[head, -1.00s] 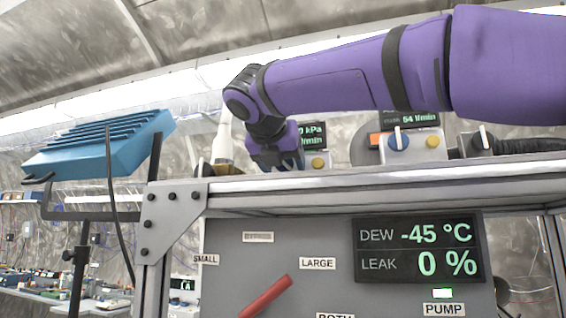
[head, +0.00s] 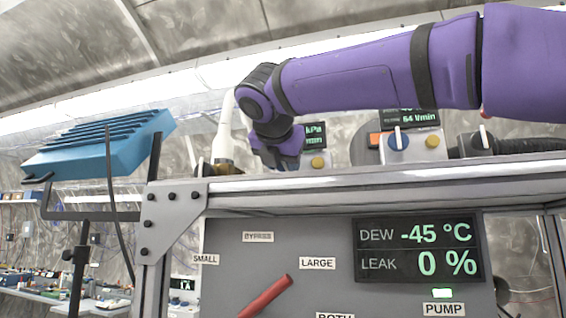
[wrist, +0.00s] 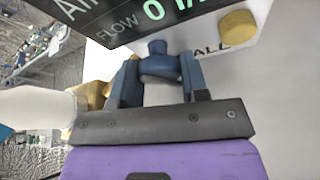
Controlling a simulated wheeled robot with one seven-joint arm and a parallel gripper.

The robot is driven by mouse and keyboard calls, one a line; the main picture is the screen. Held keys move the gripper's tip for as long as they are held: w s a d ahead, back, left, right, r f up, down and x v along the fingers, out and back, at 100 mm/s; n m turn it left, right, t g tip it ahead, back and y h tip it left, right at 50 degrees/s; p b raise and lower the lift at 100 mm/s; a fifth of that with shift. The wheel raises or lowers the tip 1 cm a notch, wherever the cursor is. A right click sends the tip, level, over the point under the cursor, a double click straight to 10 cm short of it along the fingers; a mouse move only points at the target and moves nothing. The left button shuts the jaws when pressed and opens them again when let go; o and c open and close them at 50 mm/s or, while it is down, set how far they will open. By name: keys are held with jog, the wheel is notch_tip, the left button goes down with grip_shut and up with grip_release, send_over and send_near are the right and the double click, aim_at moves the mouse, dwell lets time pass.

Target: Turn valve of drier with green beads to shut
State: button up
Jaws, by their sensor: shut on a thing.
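In the wrist view, my gripper (wrist: 158,80) has its two blue fingers on either side of a blue valve knob (wrist: 157,48), shut on it. The knob is in front of a white box (wrist: 100,58) whose label ends in "ALL". The box's display (wrist: 135,20) shows "FLOW 0". In the head view, my gripper (head: 272,158) is behind the shelf edge, and its fingertips and the held knob are hidden. No green beads show, so I cannot tell the drier's contents.
A yellow knob (wrist: 238,27) is close right of my gripper. A pale tapered column (head: 223,140) stands left of it. A grey panel (head: 330,245) with a red lever (head: 266,298) is in front.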

jog(key=m+y, duration=0.1)
jog(key=m, duration=0.1)
jog(key=m+t+y, duration=0.1)
jog(key=shift+m+t, duration=0.3)
jog(key=shift+m, duration=0.1)
dwell(0.5)
jog(key=o, duration=0.9)
jog(key=shift+d, duration=0.1)
jog(key=shift+o, duration=0.2)
jog(key=shift+r, duration=0.1)
